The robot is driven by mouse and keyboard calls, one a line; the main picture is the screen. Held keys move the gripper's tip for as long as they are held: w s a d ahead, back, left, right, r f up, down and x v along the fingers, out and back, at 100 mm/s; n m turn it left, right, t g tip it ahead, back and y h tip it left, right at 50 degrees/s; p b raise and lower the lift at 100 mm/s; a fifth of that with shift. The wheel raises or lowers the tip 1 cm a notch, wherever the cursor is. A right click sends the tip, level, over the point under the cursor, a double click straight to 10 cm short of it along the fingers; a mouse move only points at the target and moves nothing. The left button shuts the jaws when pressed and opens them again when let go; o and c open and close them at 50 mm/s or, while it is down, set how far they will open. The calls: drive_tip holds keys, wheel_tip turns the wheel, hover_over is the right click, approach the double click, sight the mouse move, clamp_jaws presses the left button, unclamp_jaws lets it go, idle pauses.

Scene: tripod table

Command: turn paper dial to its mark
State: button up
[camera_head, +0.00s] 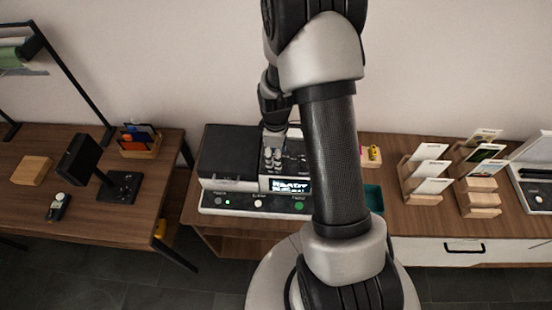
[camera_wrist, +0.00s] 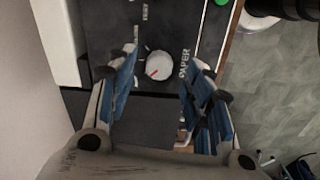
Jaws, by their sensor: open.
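The paper dial (camera_wrist: 158,66) is a round white knob with a short red pointer line, on the dark panel of a printer-like machine. The word PAPER stands beside it, to its right in the wrist view. The red line lies toward the dial's lower left there. I cannot make out a separate mark. My gripper (camera_wrist: 165,70) is open, its blue-padded fingers apart on either side of the dial; contact cannot be told. In the head view my gripper (camera_head: 273,160) is over the machine (camera_head: 228,160), and I cannot make out the dial there.
A lit display (camera_head: 288,185) and a front strip with a green button (camera_head: 299,206) are on the machine. Card holders (camera_head: 418,178) stand to the right. A separate table (camera_head: 70,210) at left holds a black stand (camera_head: 122,187) and a wooden block (camera_head: 35,170).

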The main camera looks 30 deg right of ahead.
drive_tip(key=shift+f, duration=1.3)
drive_tip(key=shift+c, duration=0.3)
drive_tip(key=c, duration=1)
